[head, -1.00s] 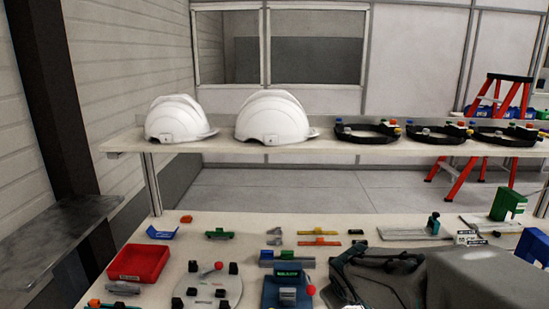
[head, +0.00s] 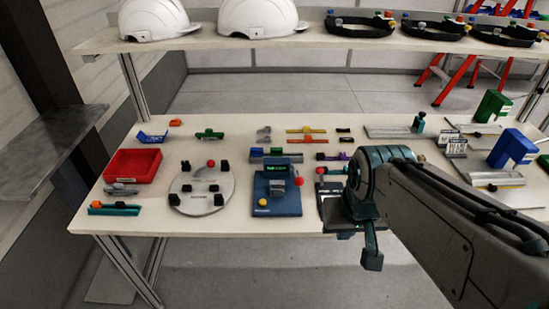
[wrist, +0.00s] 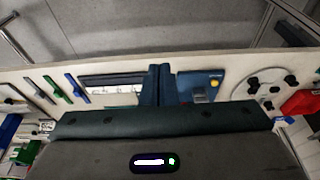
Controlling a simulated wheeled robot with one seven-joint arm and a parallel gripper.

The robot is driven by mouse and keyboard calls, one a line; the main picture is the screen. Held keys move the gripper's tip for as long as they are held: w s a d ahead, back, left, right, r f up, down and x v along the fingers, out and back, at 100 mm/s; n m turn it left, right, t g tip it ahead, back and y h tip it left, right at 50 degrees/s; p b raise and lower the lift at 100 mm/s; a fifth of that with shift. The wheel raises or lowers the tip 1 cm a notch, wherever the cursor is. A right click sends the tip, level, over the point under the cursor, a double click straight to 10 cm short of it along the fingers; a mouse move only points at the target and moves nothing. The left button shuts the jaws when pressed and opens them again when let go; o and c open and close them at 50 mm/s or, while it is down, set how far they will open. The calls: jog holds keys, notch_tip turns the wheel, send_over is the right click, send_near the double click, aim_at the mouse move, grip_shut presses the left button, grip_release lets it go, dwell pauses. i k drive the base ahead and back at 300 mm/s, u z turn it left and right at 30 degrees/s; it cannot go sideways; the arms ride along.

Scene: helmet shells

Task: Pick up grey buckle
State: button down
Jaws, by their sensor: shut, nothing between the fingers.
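Two small grey pieces lie near the middle of the table in the head view, one (head: 264,130) just behind the other (head: 263,139); one may be the grey buckle, but they are too small to tell. Another grey part (head: 120,188) lies in front of the red tray. My gripper (head: 371,259) hangs at the table's front edge, to the right of and nearer than the grey pieces. In the wrist view its two fingers (wrist: 160,70) are together and empty, between a blue fixture and a white-and-black item. No grey buckle is clear in the wrist view.
A blue fixture (head: 276,190), a round grey plate (head: 201,192) and a red tray (head: 133,165) stand left of my arm. Orange and yellow strips (head: 305,130) lie right of the grey pieces. A shelf (head: 200,42) with white helmets and black headbands runs behind.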

aim_at(276, 185)
jog(key=u, duration=1.85)
jog(key=i, duration=1.05)
jog(key=z, duration=3.05)
